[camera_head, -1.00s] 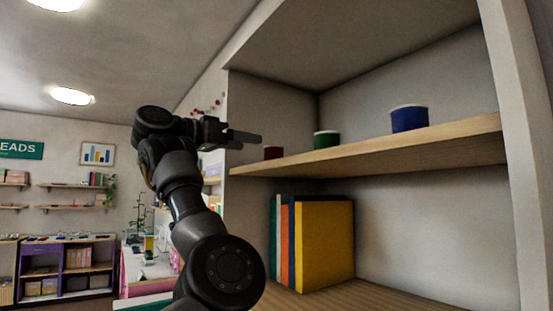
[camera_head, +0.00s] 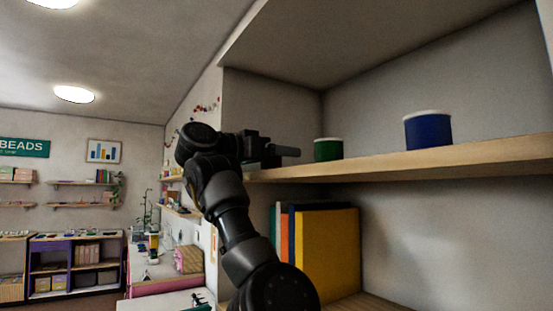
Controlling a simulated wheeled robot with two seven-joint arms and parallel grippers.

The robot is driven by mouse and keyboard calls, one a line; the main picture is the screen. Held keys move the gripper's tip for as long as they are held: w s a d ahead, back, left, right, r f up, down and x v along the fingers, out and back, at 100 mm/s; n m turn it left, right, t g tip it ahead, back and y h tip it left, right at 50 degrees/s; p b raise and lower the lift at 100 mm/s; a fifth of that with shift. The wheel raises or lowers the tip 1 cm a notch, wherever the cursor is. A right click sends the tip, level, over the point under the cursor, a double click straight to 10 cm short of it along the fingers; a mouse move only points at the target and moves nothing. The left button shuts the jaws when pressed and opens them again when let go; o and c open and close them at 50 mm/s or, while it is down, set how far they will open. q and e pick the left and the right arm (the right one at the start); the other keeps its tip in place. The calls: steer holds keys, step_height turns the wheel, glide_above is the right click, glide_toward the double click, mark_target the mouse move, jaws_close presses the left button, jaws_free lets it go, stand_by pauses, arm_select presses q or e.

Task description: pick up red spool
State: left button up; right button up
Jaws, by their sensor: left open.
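My left gripper (camera_head: 284,156) is at the left end of the upper wooden shelf (camera_head: 400,161), just above its surface. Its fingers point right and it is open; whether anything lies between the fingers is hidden. The red spool does not show; the spot at the shelf's left end is covered by my gripper. A green spool (camera_head: 328,150) stands upright just right of my fingertips. A blue spool (camera_head: 428,131) with a white top stands further right on the same shelf. My right gripper is not in view.
Below the shelf stand several upright books or binders, the front one yellow (camera_head: 331,255). The cabinet's upper panel (camera_head: 370,40) hangs over the shelf. The shelf right of the blue spool is free. A cluttered counter (camera_head: 165,285) is at the lower left.

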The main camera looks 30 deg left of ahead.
arm_select(q)
steer(key=shift+w+d+f, duration=0.1)
steer(key=shift+w+d, duration=0.35)
steer(key=shift+w, duration=0.15)
steer(key=shift+s+d, duration=0.1)
steer(key=shift+s+a+r, duration=0.2)
steer(key=shift+s, duration=0.3)
steer(key=shift+s+a+r, duration=0.15)
steer(key=shift+s+a, duration=0.05)
steer(key=shift+s, duration=0.25)
steer(key=c, duration=0.4)
steer(key=shift+s+a, duration=0.1)
steer(key=shift+a, duration=0.1)
steer(key=shift+c, duration=0.8)
steer(key=shift+f, duration=0.1)
steer(key=shift+c, duration=1.4)
steer(key=shift+w, duration=0.3)
steer(key=shift+c, duration=1.1)
steer(key=shift+d, duration=0.2)
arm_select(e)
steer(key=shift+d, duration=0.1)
